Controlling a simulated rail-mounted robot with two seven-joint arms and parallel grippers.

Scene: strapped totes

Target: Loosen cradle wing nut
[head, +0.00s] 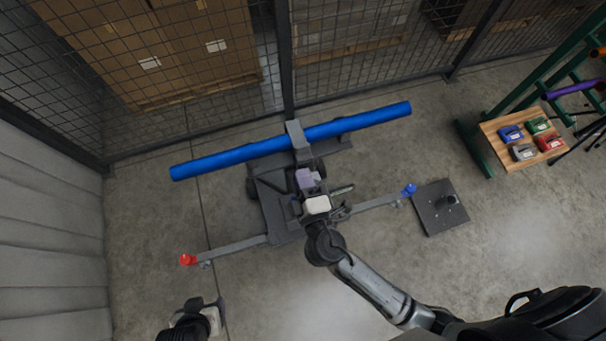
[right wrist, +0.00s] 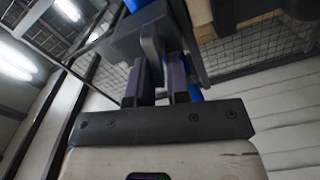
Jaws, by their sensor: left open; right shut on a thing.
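A long blue tube (head: 240,153) lies across a dark grey cradle (head: 272,204), under a grey clamp block (head: 297,134). My right gripper (head: 306,178) is at the middle of the cradle, just in front of the clamp. In the right wrist view its dark fingers (right wrist: 160,82) are shut on a grey, rounded tab, which I take to be the wing nut (right wrist: 151,48). The nut's lower part is hidden between the fingers; in the head view my gripper hides it. My left gripper (head: 206,307) is open and empty at the lower left, apart from the cradle.
Side arms of the cradle end in a red knob (head: 188,260) at left and a blue knob (head: 409,190) at right. A dark floor plate (head: 436,218) lies at right. A wooden shelf (head: 497,154) holds several coloured items. Mesh fencing (head: 345,60) runs behind.

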